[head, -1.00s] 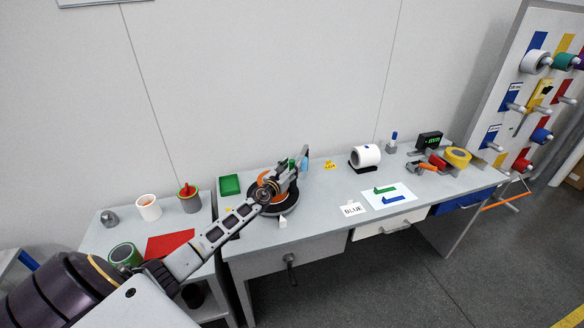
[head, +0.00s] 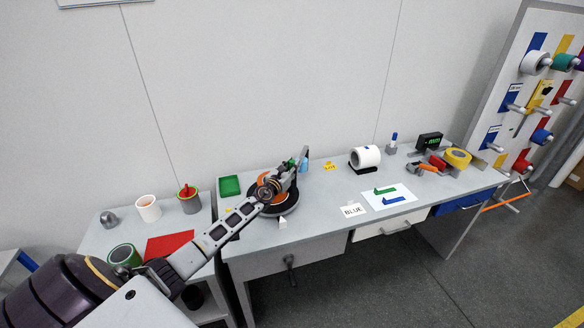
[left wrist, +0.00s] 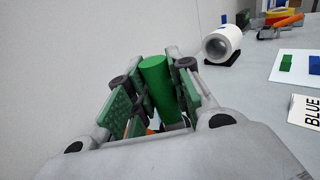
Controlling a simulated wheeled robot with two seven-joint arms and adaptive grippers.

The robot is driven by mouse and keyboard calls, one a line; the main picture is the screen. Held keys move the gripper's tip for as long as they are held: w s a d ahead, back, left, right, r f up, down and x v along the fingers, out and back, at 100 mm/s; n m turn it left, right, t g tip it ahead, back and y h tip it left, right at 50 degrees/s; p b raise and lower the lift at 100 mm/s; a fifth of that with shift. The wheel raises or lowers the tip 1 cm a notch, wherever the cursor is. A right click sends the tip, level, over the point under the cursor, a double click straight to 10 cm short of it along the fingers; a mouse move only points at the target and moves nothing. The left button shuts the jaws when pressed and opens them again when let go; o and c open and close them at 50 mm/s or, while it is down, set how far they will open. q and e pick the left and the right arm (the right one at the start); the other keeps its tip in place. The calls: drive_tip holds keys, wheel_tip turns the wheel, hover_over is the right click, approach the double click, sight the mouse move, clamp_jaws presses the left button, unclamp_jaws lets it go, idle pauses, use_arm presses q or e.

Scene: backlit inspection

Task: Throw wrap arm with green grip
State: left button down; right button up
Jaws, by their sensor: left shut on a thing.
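The wrap arm's green grip (left wrist: 158,88) is an upright green cylinder between the two pads of my left gripper (left wrist: 152,98) in the left wrist view. The gripper is shut on it. In the head view my left gripper (head: 288,178) is over the round black turntable (head: 290,206) on the bench and hides much of it. A little green of the grip (head: 292,163) shows by the fingers. An orange part (head: 264,180) shows beside the gripper, on the turntable. How the wrap arm joins the turntable is hidden. My right gripper is out of view.
A white roll (head: 365,156) on a black stand, a BLUE card (head: 353,210) and a sheet with green and blue shapes (head: 390,197) lie to the right on the bench. A green tray (head: 229,186) is at left.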

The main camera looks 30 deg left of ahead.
use_arm(q)
drive_tip(key=shift+d, duration=0.1)
drive_tip(key=shift+w+d+r+p, duration=0.1)
drive_tip(key=shift+d+p, duration=0.1)
drive_tip(key=shift+d, duration=0.15)
drive_tip(key=shift+w+d+p, duration=0.1)
drive_tip(key=shift+d+p, duration=0.05)
drive_tip(key=shift+d, duration=0.15)
drive_tip(key=shift+w+d, duration=0.3)
drive_tip(key=shift+d, duration=0.5)
drive_tip(key=c, duration=1.3)
unclamp_jaws()
drive_tip(key=shift+o, duration=0.2)
drive_tip(key=shift+s, duration=0.15)
drive_tip(key=s, duration=1.1)
drive_tip(key=shift+s+d, duration=0.35)
